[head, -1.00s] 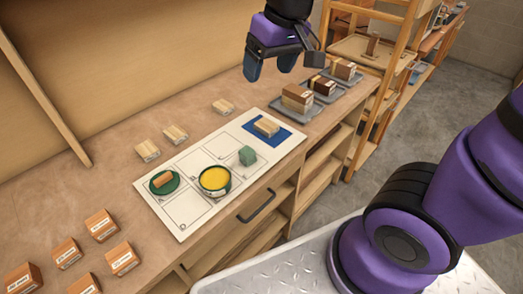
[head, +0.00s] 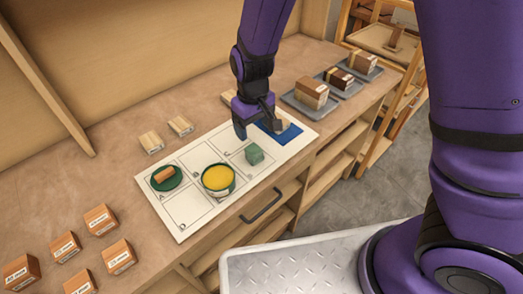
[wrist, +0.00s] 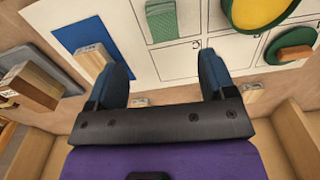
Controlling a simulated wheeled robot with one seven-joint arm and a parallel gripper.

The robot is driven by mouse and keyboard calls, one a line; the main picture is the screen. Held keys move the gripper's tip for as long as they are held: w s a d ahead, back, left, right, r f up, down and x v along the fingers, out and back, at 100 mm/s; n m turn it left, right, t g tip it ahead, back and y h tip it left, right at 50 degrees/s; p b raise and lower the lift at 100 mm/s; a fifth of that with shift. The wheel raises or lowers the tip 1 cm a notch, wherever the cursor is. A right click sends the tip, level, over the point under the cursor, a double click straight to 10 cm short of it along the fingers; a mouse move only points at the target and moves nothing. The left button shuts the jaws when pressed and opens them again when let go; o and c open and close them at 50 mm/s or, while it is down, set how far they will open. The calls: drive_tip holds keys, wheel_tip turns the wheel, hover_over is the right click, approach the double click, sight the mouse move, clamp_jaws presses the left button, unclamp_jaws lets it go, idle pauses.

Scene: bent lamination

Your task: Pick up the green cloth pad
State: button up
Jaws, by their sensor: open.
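A small green block-shaped pad (head: 254,154) stands on the white printed mat, between the yellow-filled tin and the blue cloth. In the wrist view the pad (wrist: 161,20) shows a ribbed face at the top, ahead of my fingertips and between their lines. My gripper (head: 260,126) is open and empty, above the mat's far side, just behind the pad in the head view. In the wrist view its two dark blue fingers (wrist: 157,70) are spread wide and apart from the pad.
The yellow-filled tin (head: 218,178) and a green round disc (head: 166,178) bearing a wooden piece are left of the pad. A blue cloth (head: 288,134) is to its right. Several grey trays (head: 300,102) with blocks stand farther right. Mat cells in front are bare.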

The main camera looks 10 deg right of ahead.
sight(254, 149)
wheel_tip(254, 149, down, 5)
drive_tip(key=shift+f, duration=0.1)
drive_tip(key=shift+s+a+f, duration=0.1)
drive_tip(key=shift+s+f, duration=0.05)
drive_tip(key=shift+f, duration=2.6)
drive_tip(key=c, duration=1)
